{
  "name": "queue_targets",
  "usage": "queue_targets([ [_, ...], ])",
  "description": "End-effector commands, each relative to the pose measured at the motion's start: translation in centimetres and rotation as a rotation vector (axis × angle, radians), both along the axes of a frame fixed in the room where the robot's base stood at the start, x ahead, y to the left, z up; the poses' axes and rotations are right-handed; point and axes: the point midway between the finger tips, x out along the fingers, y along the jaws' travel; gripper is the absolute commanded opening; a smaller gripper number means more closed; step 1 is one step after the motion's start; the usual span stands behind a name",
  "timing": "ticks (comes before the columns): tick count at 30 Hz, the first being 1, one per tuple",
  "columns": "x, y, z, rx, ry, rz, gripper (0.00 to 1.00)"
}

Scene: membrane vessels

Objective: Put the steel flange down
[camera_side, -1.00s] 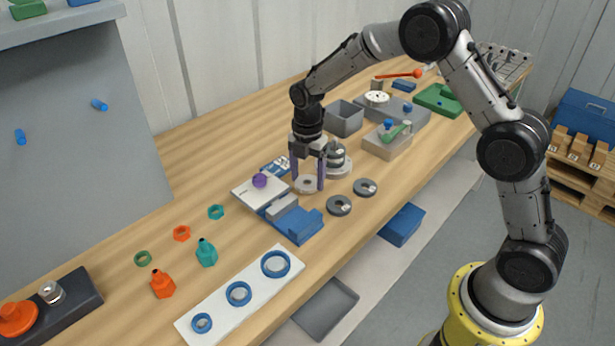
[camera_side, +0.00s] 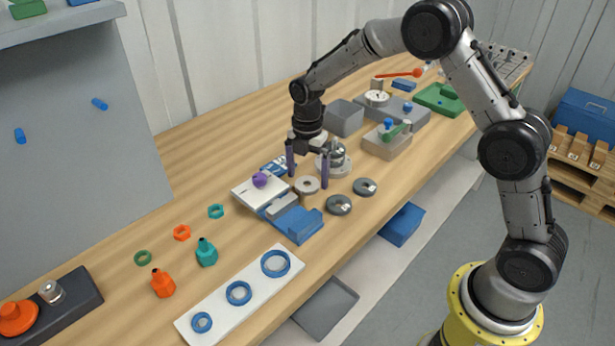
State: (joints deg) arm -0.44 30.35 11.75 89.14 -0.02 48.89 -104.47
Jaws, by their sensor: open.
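The steel flange (camera_side: 307,185) is a light grey ring with a central hole. Whether a finger touches the flange cannot be told from this view.
Two dark grey rings (camera_side: 339,205) (camera_side: 365,187) lie at the right of the flange. A round metal vessel base (camera_side: 334,164) stands close behind my right finger. A grey bin (camera_side: 344,118) is further back.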

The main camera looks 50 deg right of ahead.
Motion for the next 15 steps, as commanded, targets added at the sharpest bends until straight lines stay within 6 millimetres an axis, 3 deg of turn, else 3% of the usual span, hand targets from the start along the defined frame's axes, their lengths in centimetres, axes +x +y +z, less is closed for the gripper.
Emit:
queue_targets([
  [9,0.1,0.0,6.7,0.000,-0.006,0.000,1.00],
  [15,0.1,0.0,9.6,0.000,-0.003,0.000,1.00],
])
